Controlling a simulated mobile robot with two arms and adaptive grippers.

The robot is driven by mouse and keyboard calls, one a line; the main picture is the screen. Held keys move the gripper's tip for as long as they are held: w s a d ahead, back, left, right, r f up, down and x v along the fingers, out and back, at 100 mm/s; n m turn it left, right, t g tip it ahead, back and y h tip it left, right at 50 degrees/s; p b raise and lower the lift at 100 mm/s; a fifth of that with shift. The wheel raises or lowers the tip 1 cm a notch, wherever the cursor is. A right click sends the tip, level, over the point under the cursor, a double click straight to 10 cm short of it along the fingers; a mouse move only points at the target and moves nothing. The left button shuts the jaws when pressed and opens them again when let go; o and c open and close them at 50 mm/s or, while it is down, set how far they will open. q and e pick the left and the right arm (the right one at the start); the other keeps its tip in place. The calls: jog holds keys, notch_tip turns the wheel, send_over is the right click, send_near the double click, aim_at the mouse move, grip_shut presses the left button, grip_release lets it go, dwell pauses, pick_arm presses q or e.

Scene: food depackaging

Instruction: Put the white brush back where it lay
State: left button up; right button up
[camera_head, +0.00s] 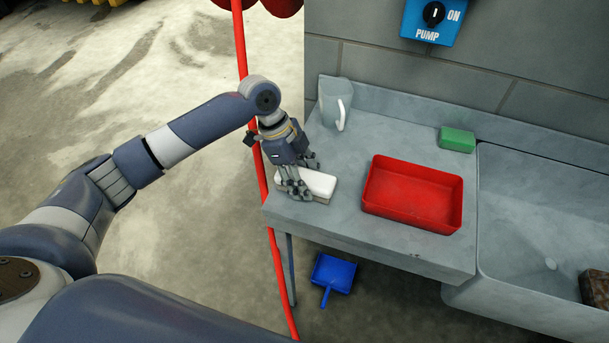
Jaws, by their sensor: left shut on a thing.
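The white brush (319,183) has a white back and a greyish underside. It is at the left end of the grey counter, left of the red tray. My left gripper (296,190) points down at the brush's left part and is shut on it. The fingers hide that end of the brush. The brush is at or just above the counter top; I cannot tell whether it touches. My right gripper is not in view.
A red tray (412,222) stands right of the brush. A grey jug (334,104) and a green block (457,139) stand behind. A sink (540,225) is at the right. A red hose (262,190) hangs beside the counter's left edge. A blue dustpan (333,273) lies below.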

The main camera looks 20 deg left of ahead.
pick_arm(q)
jog(key=shift+f, duration=0.15)
jog(key=shift+f, duration=0.1)
jog(key=o, duration=0.9)
jog(key=shift+o, duration=0.2)
jog(key=b+v, duration=0.3)
jog(key=v, duration=0.9)
